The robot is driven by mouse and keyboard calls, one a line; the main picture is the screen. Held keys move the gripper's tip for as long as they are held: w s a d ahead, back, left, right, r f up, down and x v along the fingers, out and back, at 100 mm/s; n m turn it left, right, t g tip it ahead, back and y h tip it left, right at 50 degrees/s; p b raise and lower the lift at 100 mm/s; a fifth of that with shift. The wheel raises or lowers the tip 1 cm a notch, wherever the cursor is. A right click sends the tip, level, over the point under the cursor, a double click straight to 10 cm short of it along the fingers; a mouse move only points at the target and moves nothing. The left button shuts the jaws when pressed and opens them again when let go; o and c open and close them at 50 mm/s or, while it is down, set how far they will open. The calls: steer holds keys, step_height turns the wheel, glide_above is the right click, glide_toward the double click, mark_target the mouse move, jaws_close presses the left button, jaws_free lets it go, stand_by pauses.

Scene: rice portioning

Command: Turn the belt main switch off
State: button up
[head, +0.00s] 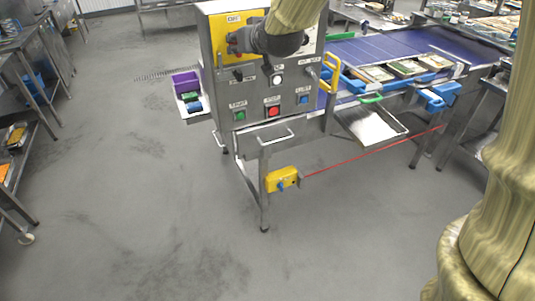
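The belt main switch is on a yellow plate (222,24) at the top left of the steel control cabinet's front. An "OFF" label shows at the plate's top, and a small red part (232,38) of the switch shows lower down. My dark grey gripper (239,43) reaches in from the right and overlaps the plate at the switch. It hides most of the handle, so I cannot tell the switch's position or whether the gripper touches it. The fingertips are too small and blurred to tell whether they are open or shut.
The cabinet (250,90) also bears green (239,115), red (273,111) and blue (303,99) buttons. A blue belt (365,50) with trays runs right. A yellow box (281,179) with a red cord hangs below. Floor in front is clear.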

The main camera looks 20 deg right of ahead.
steer(key=shift+s+d+m+t+y+p, duration=1.2)
steer(key=shift+s+d+m+y, duration=1.65)
steer(key=shift+s+m, duration=2.75)
step_height(320, 180, down, 32)
steer(key=a+n+g+h+b, duration=0.1)
steer(key=a+g+b, duration=0.2)
steer(key=b, duration=1.1)
steer(key=shift+s+f+g+h, duration=0.15)
steer(key=shift+g+h, duration=0.15)
steer(key=shift+h, duration=0.05)
steer(key=shift+f, duration=0.1)
